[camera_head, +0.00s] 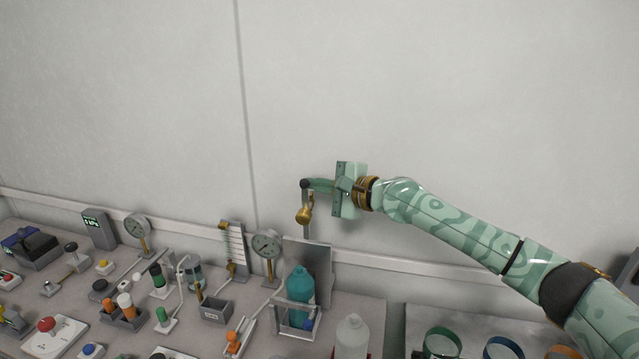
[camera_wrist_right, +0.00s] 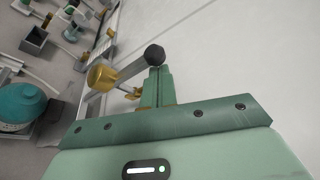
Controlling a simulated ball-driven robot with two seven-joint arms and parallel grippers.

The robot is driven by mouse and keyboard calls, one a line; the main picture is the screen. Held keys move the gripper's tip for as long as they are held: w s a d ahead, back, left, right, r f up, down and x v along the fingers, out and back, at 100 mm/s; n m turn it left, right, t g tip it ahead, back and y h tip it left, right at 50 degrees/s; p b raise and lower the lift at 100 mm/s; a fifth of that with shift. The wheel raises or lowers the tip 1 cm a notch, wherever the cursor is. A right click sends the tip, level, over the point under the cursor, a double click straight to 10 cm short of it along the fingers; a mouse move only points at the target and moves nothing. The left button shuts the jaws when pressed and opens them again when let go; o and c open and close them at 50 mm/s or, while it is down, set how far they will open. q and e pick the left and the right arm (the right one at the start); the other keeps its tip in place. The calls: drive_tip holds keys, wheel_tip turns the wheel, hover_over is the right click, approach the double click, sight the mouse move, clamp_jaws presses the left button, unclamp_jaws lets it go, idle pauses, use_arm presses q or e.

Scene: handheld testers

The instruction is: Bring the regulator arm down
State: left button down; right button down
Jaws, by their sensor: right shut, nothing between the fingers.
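The regulator arm (camera_wrist_right: 134,66) is a grey lever running from a brass pivot (camera_wrist_right: 103,77) to a dark round knob (camera_wrist_right: 154,54). In the head view its brass pivot (camera_head: 303,215) sits on a post above a grey panel, and the dark knob (camera_head: 304,184) is above the pivot, so the arm points up. My right gripper (camera_head: 318,185) comes in from the right, shut and empty. In the wrist view its fingertips (camera_wrist_right: 157,76) are right at the knob; I cannot tell whether they touch it. My left gripper is not in view.
A teal bottle (camera_head: 300,286) stands in a clear holder before the grey panel (camera_head: 318,262). A dial gauge (camera_head: 266,245) is left of the panel. A white bottle (camera_head: 352,337) stands in front. The bench at left is crowded with small testers. The wall behind is bare.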

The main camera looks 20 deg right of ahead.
drive_tip(key=shift+s+a+r+n+t+p, duration=0.1)
drive_tip(key=shift+s+a+n+t+p, duration=0.2)
drive_tip(key=shift+s+p, duration=0.15)
drive_tip(key=shift+s+a+n+p, duration=0.45)
drive_tip(key=shift+s+n+p, duration=0.2)
drive_tip(key=shift+p, duration=0.25)
drive_tip(key=s+a+f+n+t+y+b, duration=0.2)
drive_tip(key=s+a+f+n, duration=0.4)
drive_tip(key=s+f+n, duration=0.3)
drive_tip(key=shift+s+a+n+t+y+b, duration=0.25)
drive_tip(key=shift+n+y+b, duration=0.5)
drive_tip(key=shift+n+y, duration=0.5)
drive_tip(key=shift+f, duration=0.1)
drive_tip(key=shift+d, duration=0.1)
